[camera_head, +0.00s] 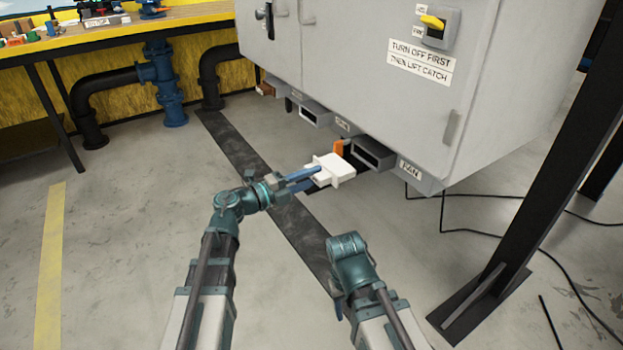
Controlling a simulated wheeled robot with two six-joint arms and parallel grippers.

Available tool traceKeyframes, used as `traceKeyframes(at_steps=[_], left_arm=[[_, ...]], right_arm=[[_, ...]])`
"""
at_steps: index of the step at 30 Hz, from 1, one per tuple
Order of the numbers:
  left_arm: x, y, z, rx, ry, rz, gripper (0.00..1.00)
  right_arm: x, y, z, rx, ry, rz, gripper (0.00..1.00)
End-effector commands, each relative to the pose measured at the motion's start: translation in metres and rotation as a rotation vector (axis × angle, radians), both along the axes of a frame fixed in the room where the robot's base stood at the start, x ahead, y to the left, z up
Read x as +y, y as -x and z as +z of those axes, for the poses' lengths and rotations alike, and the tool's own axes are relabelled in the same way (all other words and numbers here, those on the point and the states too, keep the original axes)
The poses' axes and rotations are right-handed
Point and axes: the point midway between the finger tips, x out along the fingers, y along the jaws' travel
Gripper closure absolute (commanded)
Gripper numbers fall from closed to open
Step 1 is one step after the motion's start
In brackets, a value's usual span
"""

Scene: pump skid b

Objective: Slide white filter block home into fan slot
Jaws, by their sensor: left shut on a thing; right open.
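The white filter block (338,167) is held in my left gripper (312,177), whose blue fingers are shut on its near left end. The block is in the air, roughly level, just left of and in front of the cabinet's lower edge. The fan slot (375,155) is a dark rectangular opening under the cabinet, beside the FAN label (410,170). The block looks outside the slot, close to its left side; the exact gap cannot be told. My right gripper (338,308) hangs low, open, pointing down, largely hidden by its own arm.
An orange piece (339,148) sits right behind the block. Another opening (315,116) lies further left under the grey cabinet (370,80). A yellow switch (432,22) is on its front. A dark post (530,170) and floor cables (480,232) are at right.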

Motion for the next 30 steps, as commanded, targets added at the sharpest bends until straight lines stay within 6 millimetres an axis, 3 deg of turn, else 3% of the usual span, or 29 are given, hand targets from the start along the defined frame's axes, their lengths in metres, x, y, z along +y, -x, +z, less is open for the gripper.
traceKeyframes(at_steps=[30], left_arm=[[-0.047,-0.034,0.0,0.0,0.0,0.0,1.0]], right_arm=[[0.0,0.0,0.0,0.0,0.0,0.0,0.5]])
